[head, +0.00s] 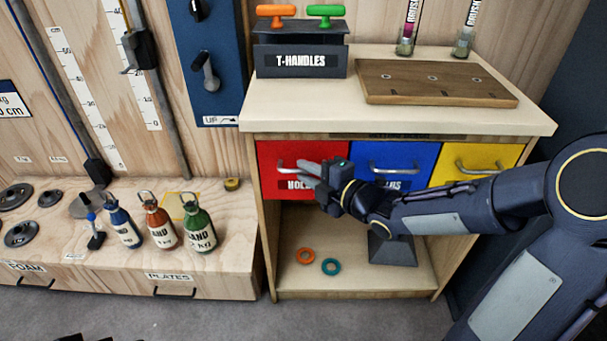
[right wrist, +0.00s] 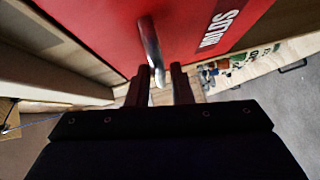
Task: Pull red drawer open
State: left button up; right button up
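The red drawer (head: 270,160) is the left of three drawers under the counter. Its front looks level with the blue and yellow ones. Its metal handle (head: 292,164) runs across the front; my right gripper covers the right end. My right gripper (head: 314,181) is at that end of the handle. In the right wrist view, the red front (right wrist: 100,25) fills the top, and the handle (right wrist: 150,45) reaches down between the two fingertips (right wrist: 160,78). The fingers are apart, with a narrow gap beside the handle. Dark bits at the head view's bottom left edge may be my left gripper.
The blue drawer (head: 402,158) and yellow drawer (head: 470,163) are to the right. Bottle-shaped weights (head: 162,225) stand on the low bench at left. The floor in front is clear.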

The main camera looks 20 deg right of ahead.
jog(key=shift+w+a+f, duration=0.1)
jog(key=shift+w+a, duration=0.3)
jog(key=shift+w, duration=0.2)
pick_arm(q)
jog(key=shift+f, duration=0.15)
pick_arm(e)
grip_shut()
pick_arm(q)
jog(key=shift+f, duration=0.1)
